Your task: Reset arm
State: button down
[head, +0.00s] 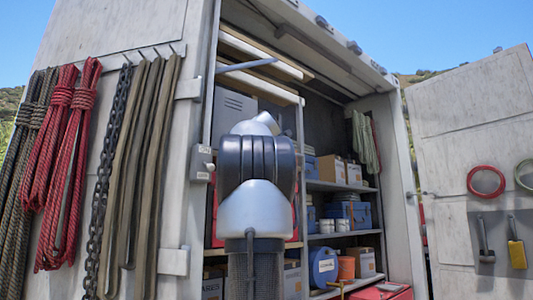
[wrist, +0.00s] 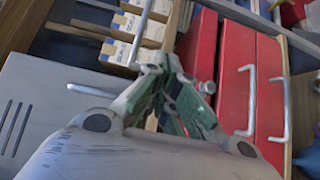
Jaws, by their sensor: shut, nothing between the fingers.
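My gripper (wrist: 170,85) shows in the wrist view with its fingers together and nothing between them. It has grey links and green pads. It hangs in front of red cases (wrist: 205,50) and cardboard boxes (wrist: 125,35), with a grey cabinet (wrist: 40,110) at the left. In the head view my arm rises in the middle, in front of the open container. The gripper itself is hidden there behind the arm.
The container's shelves (head: 340,187) hold boxes, blue bins (head: 350,212) and a blue drum (head: 322,265). Ropes (head: 75,150) and a chain (head: 108,180) hang on the left door. The right door (head: 450,130) stands open with rings and tools on it.

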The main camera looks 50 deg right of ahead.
jog(key=s+a, duration=0.1)
jog(key=s, duration=0.5)
jog(key=shift+a, duration=0.2)
